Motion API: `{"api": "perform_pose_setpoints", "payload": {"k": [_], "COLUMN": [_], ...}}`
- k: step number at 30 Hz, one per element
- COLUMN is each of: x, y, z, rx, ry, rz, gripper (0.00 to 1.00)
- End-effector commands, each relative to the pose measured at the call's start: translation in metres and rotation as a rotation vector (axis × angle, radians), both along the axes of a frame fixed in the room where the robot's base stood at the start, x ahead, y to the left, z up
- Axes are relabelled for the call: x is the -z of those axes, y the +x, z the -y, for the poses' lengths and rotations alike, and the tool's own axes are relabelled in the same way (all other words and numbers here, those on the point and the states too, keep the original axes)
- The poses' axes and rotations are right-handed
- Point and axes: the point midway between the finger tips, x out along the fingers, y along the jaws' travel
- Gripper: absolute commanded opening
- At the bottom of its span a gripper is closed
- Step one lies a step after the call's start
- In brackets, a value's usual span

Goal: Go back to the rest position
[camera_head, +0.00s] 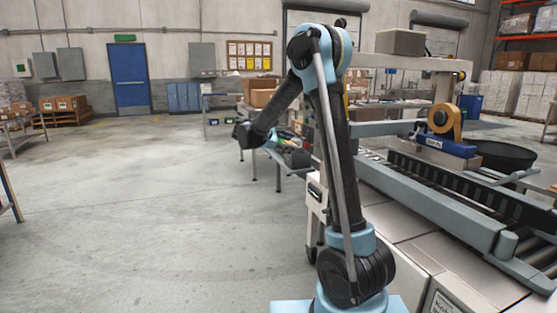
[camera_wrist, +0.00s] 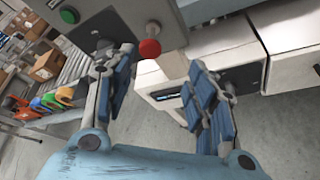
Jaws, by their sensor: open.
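My gripper (camera_wrist: 160,90) is open and empty in the wrist view, its two blue-padded fingers spread apart. Between and beyond the fingers is a pale machine housing with a red knob (camera_wrist: 150,48) and a green button (camera_wrist: 69,15). I cannot tell whether the fingers touch the housing. In the head view my arm stands upright from its base and bends at the top, its forearm hanging down to the left. The gripper is hard to make out there. No marker shows the rest position.
A roller conveyor (camera_head: 478,243) with a tape machine (camera_head: 444,122) fills the right side. A bench (camera_head: 279,157) stands behind my arm. Colored bins (camera_wrist: 47,101) and a cardboard box (camera_wrist: 46,66) show in the wrist view. Open concrete floor (camera_head: 130,215) lies to the left.

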Motion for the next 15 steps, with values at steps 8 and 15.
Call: {"api": "perform_pose_setpoints", "payload": {"k": [8,15], "x": [-0.004,0.002], "y": [-0.061,-0.123], "z": [0.06,0.101], "rx": [0.096,0.199], "ry": [0.199,0.382], "rz": [0.019,0.044], "gripper": [0.51,0.51]}}
